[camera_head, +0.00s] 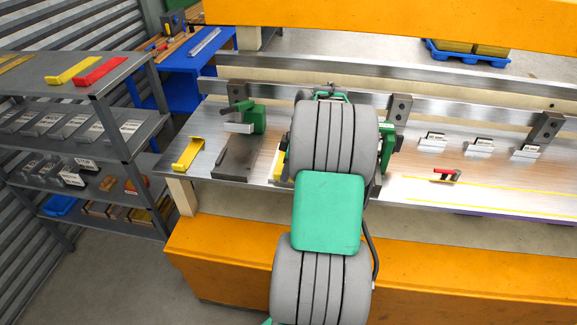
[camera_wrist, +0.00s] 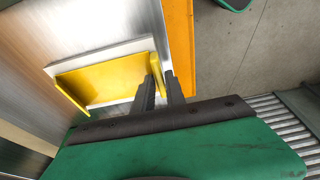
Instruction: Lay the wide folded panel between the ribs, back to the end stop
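In the wrist view a wide yellow folded panel (camera_wrist: 105,78) lies on or just above a pale metal surface. Its right end has a raised edge by my fingers. My gripper (camera_wrist: 160,80) has two dark fingers with a narrow gap, at that edge; whether they touch it is unclear. In the head view a yellow patch (camera_head: 279,166) shows left of my arm, and my arm hides my gripper. Another yellow folded piece (camera_head: 187,155) lies at the bench's left end. I cannot clearly make out the ribs or the end stop.
A dark fixture with a green clamp (camera_head: 252,118) stands on the metal bench (camera_head: 410,165), left of my arm. Several small labelled blocks (camera_head: 480,145) and a red-topped piece (camera_head: 445,175) lie to the right. A grey shelf (camera_head: 70,80) stands left. An orange beam (camera_head: 400,14) crosses above.

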